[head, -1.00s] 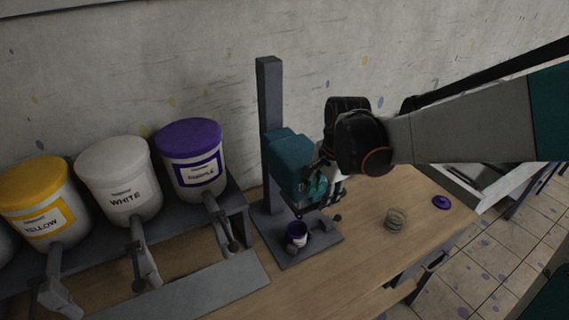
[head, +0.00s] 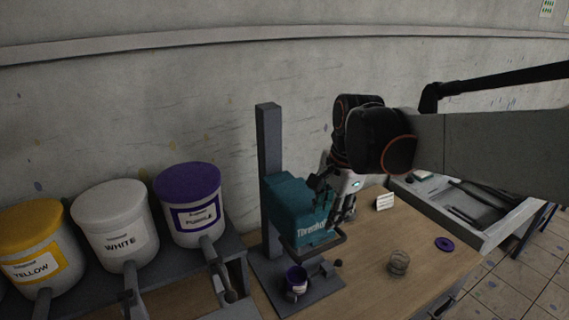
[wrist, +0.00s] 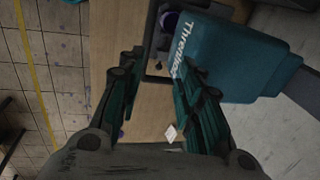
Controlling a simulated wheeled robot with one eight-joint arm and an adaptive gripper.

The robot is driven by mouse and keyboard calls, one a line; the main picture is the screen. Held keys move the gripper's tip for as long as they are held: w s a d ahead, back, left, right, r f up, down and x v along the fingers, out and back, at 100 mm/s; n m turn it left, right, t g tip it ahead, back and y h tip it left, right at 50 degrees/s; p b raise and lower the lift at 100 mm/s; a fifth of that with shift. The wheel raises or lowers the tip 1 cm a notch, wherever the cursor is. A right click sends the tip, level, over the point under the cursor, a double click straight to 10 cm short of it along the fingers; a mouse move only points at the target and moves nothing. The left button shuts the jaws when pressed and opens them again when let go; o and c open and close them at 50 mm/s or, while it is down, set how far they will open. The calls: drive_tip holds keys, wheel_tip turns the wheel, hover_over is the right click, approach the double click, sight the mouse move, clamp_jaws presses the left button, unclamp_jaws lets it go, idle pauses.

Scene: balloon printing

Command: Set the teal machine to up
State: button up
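The teal machine (head: 290,205) is a block with white lettering on a dark upright column (head: 269,160). A small purple cup (head: 296,280) stands on the base plate below it. In the wrist view the teal machine (wrist: 235,58) fills the upper right. My gripper (head: 335,205) is at the machine's right side. In the wrist view my gripper (wrist: 160,75) has its fingers apart, the right finger close beside or against the machine. I cannot tell whether it touches. A dark frame or bar shows between the fingertips.
Yellow (head: 35,245), white (head: 115,225) and purple (head: 190,205) tubs stand on a rack at left.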

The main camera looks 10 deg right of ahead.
drive_tip(key=shift+s+r, duration=0.3)
drive_tip(key=shift+r, duration=0.2)
drive_tip(key=shift+s+r, duration=0.3)
drive_tip(key=shift+r, duration=0.2)
drive_tip(key=s+f+n+t+b, duration=0.5)
drive_tip(key=s+f+n+b, duration=0.8)
drive_tip(key=f, duration=0.5)
drive_tip(key=shift+s+a+f+n+h+b, duration=0.25)
drive_tip(key=shift+s+a+n+h+b, duration=0.1)
drive_tip(key=shift+n+b, duration=0.3)
